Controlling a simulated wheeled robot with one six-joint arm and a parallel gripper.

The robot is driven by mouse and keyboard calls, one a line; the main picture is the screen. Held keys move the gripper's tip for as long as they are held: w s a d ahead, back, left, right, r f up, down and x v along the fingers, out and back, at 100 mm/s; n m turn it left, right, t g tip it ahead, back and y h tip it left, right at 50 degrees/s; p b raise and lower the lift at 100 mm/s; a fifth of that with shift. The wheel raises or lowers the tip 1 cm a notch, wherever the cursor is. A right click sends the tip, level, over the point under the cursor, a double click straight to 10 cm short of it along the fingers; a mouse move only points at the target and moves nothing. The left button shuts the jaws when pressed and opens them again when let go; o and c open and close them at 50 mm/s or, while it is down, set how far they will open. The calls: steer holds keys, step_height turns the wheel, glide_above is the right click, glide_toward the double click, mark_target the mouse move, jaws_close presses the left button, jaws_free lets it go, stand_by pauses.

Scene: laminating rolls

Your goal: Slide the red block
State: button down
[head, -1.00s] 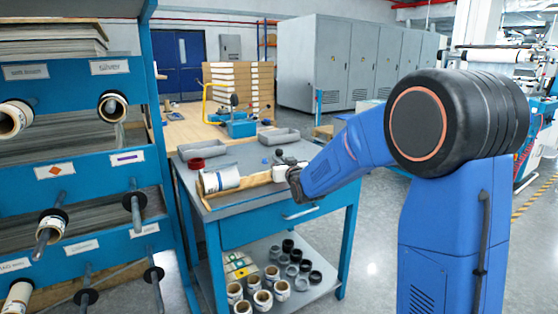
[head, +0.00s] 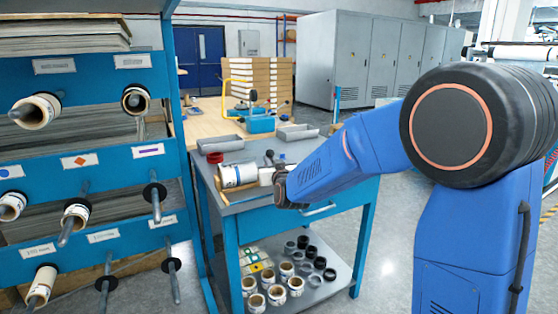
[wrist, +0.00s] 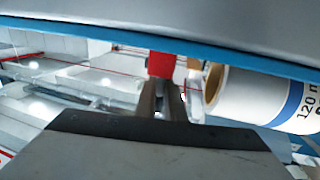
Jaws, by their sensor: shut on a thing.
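A red block (wrist: 161,66) shows in the wrist view at the tips of my gripper (wrist: 165,88), whose fingers are close together on it. The block lies just below a blue edge in that picture. A white roll with a blue band and "120 m" print (wrist: 265,98) is just to the right of the block. In the head view my gripper (head: 281,182) is at the worktable, right of a white roll (head: 238,175). The red block cannot be made out there, and the fingertips are small and partly hidden by my arm.
The blue worktable (head: 290,220) has grey trays (head: 298,132) and a red ring-like item (head: 215,157) on top. Rolls and black rings (head: 303,242) stand on its lower shelf. A blue rack (head: 90,85) with protruding rods is close on the left. Grey cabinets (head: 375,60) stand behind.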

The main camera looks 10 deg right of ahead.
steer(key=shift+a+r, duration=0.2)
steer(key=shift+r, duration=0.1)
steer(key=c, duration=1.9)
jaws_free()
steer(key=shift+o, duration=0.2)
steer(key=shift+f, duration=0.1)
steer(key=shift+s, duration=0.1)
steer(key=s+d, duration=0.2)
steer(key=s, duration=1.5)
steer(key=shift+s, duration=0.1)
steer(key=shift+c, duration=0.3)
